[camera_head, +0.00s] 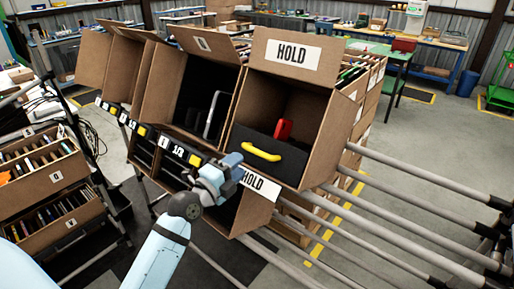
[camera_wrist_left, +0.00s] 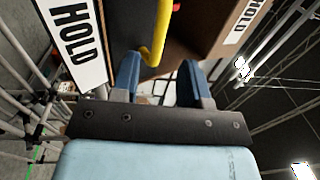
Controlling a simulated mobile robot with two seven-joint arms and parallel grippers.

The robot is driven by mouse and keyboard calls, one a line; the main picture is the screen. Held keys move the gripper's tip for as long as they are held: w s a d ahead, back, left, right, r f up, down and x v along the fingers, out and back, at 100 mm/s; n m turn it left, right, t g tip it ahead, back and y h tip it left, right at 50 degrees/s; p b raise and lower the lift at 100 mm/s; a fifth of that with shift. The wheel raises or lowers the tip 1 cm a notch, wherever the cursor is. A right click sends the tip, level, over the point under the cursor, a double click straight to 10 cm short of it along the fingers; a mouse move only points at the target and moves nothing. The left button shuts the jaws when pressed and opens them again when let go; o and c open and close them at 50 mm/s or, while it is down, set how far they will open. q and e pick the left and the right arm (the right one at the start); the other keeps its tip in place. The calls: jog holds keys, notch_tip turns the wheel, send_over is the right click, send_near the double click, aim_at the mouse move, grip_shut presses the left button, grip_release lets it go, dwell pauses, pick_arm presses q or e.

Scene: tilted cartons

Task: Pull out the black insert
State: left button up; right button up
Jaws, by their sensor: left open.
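The black insert (camera_head: 285,160) sits in the opening of the tilted carton (camera_head: 318,150) marked HOLD. A yellow handle (camera_head: 261,151) is on its front. My left gripper (camera_head: 235,167) is open and empty, just below and left of the handle in the head view. In the left wrist view the handle (camera_wrist_left: 159,32) lies beyond the two blue fingers of the gripper (camera_wrist_left: 158,78), roughly in line with the gap and apart from them. The dark insert (camera_wrist_left: 125,22) shows beside it. My right gripper is in neither view.
A red object (camera_head: 284,129) stands behind the insert in the carton. A HOLD label (camera_head: 261,184) is on a flap below the insert. More open tilted cartons (camera_head: 205,90) stand to the left. Grey rails (camera_head: 400,210) run out to the right.

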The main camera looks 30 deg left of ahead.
aim_at(255, 151)
pick_arm(q)
jog(key=w, duration=0.2)
jog(key=w+p, duration=0.1)
jog(key=w, duration=0.5)
jog(key=shift+d+r+p, duration=0.3)
jog(key=shift+c, duration=0.4)
grip_shut()
